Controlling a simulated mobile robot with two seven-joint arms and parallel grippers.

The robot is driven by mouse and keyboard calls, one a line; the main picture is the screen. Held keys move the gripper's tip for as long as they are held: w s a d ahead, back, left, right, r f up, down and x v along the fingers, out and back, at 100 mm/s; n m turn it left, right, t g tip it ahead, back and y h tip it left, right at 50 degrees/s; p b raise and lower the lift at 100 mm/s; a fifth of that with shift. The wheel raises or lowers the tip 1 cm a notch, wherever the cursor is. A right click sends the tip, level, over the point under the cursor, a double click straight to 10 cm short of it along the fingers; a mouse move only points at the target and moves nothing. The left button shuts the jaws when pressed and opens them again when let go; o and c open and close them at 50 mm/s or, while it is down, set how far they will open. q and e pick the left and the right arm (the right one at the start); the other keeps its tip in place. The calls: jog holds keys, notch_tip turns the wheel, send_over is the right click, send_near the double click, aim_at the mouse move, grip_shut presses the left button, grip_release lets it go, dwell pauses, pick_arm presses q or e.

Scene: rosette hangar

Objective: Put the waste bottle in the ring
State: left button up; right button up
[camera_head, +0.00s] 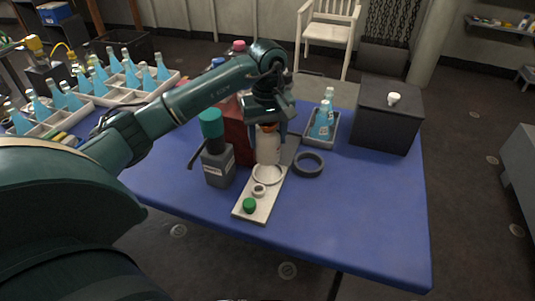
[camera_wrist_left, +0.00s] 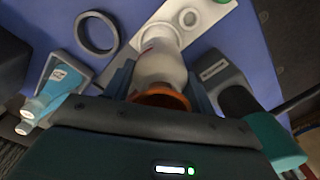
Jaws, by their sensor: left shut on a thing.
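My left gripper (camera_head: 267,132) is shut on a white bottle with an orange-brown cap (camera_head: 268,152), held upright near its top. In the left wrist view the bottle (camera_wrist_left: 160,62) stands between the fingers, cap toward the camera. Its lower end is over or at a round white ring (camera_head: 268,180) at the far end of a pale board (camera_head: 248,210); I cannot tell whether it touches. A separate dark ring (camera_head: 296,170) lies on the blue table to the right, empty; it also shows in the left wrist view (camera_wrist_left: 80,37). My right gripper is not in view.
A grey bottle with a green cap (camera_head: 217,165) stands close left of the board, a red container (camera_head: 238,135) behind it. A grey tray with blue bottles (camera_head: 321,125) and a dark box (camera_head: 385,120) stand right. The table's front right is clear.

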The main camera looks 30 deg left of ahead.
aim_at(268, 153)
pick_arm(q)
jog(key=shift+f, duration=2.85)
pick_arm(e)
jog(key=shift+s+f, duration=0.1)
pick_arm(q)
jog(key=shift+f, duration=0.15)
jog(key=o, duration=1)
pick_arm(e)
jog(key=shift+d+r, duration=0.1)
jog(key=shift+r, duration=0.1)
